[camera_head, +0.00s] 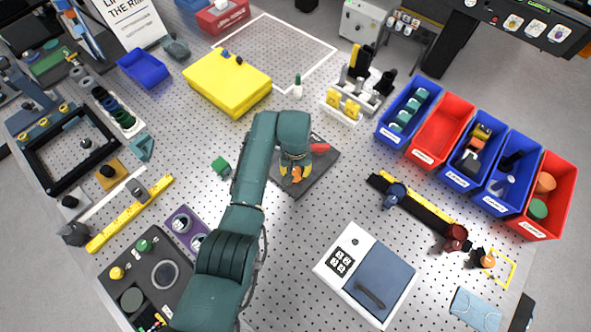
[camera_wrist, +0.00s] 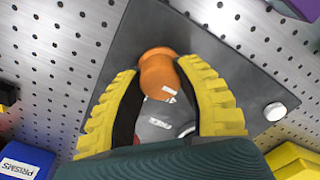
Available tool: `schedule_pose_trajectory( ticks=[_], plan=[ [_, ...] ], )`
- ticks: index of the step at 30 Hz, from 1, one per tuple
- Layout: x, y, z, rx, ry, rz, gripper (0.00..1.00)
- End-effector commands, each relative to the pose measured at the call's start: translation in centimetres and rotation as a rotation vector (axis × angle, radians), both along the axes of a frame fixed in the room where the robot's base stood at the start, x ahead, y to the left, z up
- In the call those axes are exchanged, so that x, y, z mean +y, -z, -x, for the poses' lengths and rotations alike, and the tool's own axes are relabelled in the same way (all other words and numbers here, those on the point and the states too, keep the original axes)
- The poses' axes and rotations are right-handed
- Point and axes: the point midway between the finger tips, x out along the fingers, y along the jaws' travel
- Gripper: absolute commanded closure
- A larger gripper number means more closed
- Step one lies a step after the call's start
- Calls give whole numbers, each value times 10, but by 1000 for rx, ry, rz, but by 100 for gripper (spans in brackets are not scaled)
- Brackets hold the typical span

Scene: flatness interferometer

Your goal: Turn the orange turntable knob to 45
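The orange turntable knob (camera_head: 297,174) stands on a dark square plate (camera_head: 318,172) near the table's middle. In the wrist view the knob (camera_wrist: 157,72) lies between the tips of my gripper's yellow fingers (camera_wrist: 158,68). The fingers are spread, one on each side, with their tips close to the knob's sides; I cannot tell whether they touch it. Below the knob in that view is a grey surface (camera_wrist: 158,125) with white markings, partly hidden by my gripper and too small to read. In the head view my gripper (camera_head: 298,150) is above the plate, pointing down.
A yellow case (camera_head: 228,82) lies behind and left of the plate. Blue and red bins (camera_head: 440,130) line the right.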

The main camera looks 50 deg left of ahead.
Motion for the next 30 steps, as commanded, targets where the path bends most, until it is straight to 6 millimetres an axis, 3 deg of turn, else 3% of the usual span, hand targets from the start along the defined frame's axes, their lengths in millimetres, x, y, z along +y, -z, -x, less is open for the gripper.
schedule_pose_trajectory(
  ticks=[3,14,30],
  plan=[
    [0,0,0,0,0,0,100],
    [0,0,0,1,71,1,100],
    [0,0,0,1,489,-1,100]
  ],
)
